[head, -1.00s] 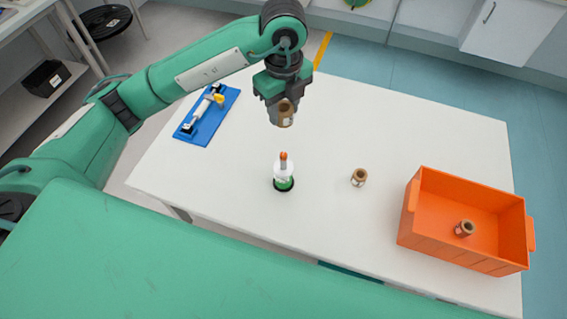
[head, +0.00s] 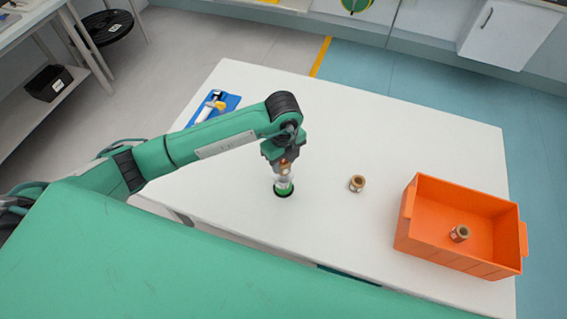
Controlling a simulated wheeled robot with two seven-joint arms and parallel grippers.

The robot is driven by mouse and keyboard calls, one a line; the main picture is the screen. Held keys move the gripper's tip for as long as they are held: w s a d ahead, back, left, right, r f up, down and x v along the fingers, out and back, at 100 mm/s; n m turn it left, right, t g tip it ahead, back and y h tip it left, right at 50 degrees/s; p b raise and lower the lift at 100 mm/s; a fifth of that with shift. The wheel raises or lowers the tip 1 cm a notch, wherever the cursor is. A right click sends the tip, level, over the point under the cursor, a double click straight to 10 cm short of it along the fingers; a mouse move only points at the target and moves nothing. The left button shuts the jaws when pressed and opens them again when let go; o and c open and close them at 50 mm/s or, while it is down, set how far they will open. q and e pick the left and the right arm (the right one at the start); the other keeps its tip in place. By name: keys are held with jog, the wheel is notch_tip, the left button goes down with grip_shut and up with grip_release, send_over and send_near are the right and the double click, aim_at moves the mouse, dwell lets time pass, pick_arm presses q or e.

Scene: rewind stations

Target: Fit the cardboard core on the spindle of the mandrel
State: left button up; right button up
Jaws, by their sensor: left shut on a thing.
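My left gripper (head: 283,164) is shut on a brown cardboard core (head: 284,167), right at the mandrel in the middle of the white table. The mandrel (head: 283,188) stands upright, with a white body and a green and black base. The gripper and core cover its orange-tipped spindle. I cannot tell whether the core is around the spindle, just above it or in front of it. My right gripper is not in view.
Another brown core (head: 357,183) stands on the white table (head: 400,135) to the right. An orange crate (head: 408,238) at the right holds one more core (head: 459,233). A blue board with a tool (head: 213,106) lies at the back left, partly behind my arm.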

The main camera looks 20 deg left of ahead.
aim_at(283, 167)
pick_arm(q)
notch_tip(283, 167, down, 3)
jog(key=shift+r, duration=0.1)
jog(key=shift+f, duration=0.25)
jog(key=o, duration=0.9)
jog(key=shift+r, duration=0.1)
jog(key=shift+o, duration=0.2)
